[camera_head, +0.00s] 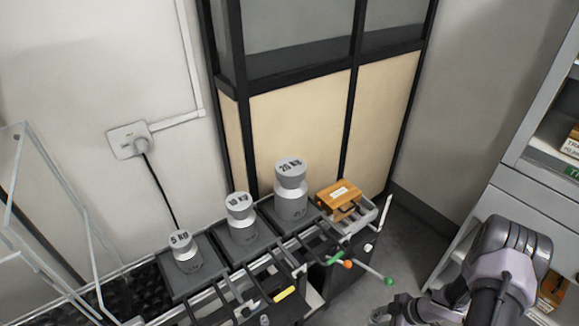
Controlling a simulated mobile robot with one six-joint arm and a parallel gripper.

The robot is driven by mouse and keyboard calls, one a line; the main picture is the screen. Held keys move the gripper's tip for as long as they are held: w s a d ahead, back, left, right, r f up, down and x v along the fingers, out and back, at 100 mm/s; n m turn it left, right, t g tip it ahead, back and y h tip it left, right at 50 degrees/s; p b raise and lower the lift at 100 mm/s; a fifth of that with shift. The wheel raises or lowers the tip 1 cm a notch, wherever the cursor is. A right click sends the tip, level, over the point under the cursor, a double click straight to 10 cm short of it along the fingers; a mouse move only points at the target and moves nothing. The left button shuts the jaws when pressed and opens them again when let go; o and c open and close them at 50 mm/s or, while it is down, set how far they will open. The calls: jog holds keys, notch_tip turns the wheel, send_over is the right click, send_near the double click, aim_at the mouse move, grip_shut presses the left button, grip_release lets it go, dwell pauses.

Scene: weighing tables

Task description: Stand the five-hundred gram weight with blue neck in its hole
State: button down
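I cannot make out a five-hundred gram weight with a blue neck in this view, nor a hole for it. An orange-brown wooden box (339,194) with a white label sits at the right end of the weighing row, in or over a grey tray (362,217). Whether it has holes cannot be told. My arm enters at the lower right and runs off the bottom edge.
Three large grey weights stand on dark platforms: 5 kg (186,255), 10 kg (240,220) and 20 kg (290,190). Balance beams with coloured knobs (389,281) stick out in front. A glass case (30,215) is at left and a grey cabinet (527,205) at right.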

jog(key=w+a+r+m+t+h+b, duration=0.1)
jog(key=a+r+m, duration=0.3)
jog(key=r, duration=0.6)
jog(key=w+a+r+m+t+h+b, duration=0.1)
jog(key=w+a+r+m+h, duration=0.2)
jog(key=r, duration=0.8)
jog(key=w+a+r+m+t+h+b, duration=0.1)
jog(key=w+a+r+m+t+h, duration=0.1)
jog(key=a+r+m, duration=0.4)
notch_tip(320, 180, up, 5)
jog(key=shift+w+a+f, duration=0.15)
jog(key=shift+w+a, duration=0.15)
jog(key=shift+a, duration=0.15)
